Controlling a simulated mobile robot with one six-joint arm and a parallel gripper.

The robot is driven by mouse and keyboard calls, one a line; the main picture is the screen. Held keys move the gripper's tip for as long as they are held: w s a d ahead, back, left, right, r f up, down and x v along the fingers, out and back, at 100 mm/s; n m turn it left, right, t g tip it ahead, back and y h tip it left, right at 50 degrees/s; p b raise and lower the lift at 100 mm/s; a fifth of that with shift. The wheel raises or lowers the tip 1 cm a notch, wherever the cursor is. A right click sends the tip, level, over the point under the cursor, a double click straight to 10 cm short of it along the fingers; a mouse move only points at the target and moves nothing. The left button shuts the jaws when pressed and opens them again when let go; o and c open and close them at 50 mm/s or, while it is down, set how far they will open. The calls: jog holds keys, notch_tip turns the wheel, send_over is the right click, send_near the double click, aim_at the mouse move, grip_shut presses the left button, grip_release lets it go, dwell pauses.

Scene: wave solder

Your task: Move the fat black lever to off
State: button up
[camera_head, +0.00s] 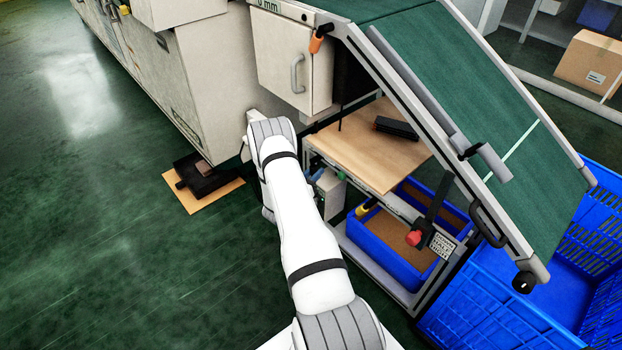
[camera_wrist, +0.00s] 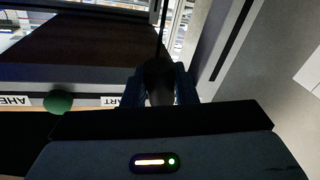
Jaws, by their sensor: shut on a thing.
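In the wrist view my gripper (camera_wrist: 159,90) is shut on a dark, thick, rounded grip, which I take for the fat black lever (camera_wrist: 158,74). One finger lies on each side of it, and the lower part of the grip is hidden by the gripper body. A thin dark rod shows above the grip. The picture is dark there, and I cannot read the lever's position or any off mark. In the head view my white arm reaches toward the machine under the sloped conveyor; the gripper and the lever cannot be made out there.
A green knob (camera_wrist: 58,101) sits left of my gripper by a partly cut-off label strip. A wooden shelf (camera_head: 358,150) holds a black block (camera_head: 396,128). Blue bins (camera_head: 375,262), a red knob (camera_head: 414,238) and the green conveyor (camera_head: 470,75) lie to the right. The left floor is mostly clear.

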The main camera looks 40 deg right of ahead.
jog(key=w+m+b, duration=0.1)
jog(key=m+b, duration=0.1)
jog(key=m, duration=0.1)
jog(key=w+m+h+b, duration=0.1)
jog(key=m+b, duration=0.2)
jog(key=w+m+g+b, duration=0.1)
jog(key=m+b, duration=0.2)
jog(key=shift+r+h, duration=0.1)
jog(key=shift+h, duration=0.3)
jog(key=o, duration=1)
jog(key=shift+c, duration=0.2)
jog(key=shift+a, duration=0.1)
jog(key=p+v, duration=0.2)
jog(key=v, duration=0.5)
jog(key=shift+a, duration=0.35)
